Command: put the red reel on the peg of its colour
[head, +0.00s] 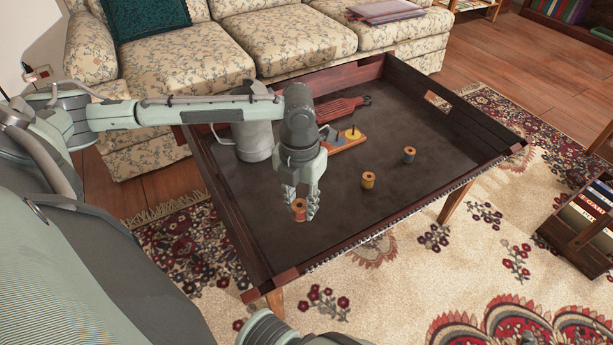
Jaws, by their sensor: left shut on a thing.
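My left gripper (300,205) points down over the near left part of the dark tray table and is shut on the red reel (299,211), a small orange-red spool between its fingertips. I cannot tell whether the reel touches the tray floor. The wooden peg board (343,144) lies farther back, to the right of my left wrist, which hides part of it. A yellow patch (353,133) with a peg shows at its right end. A red patch on the board cannot be made out. My right gripper is not in view.
A dark red flat object (342,108) lies behind the peg board. Raised wooden walls (462,188) surround the tray table (440,150). Its right part is clear.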

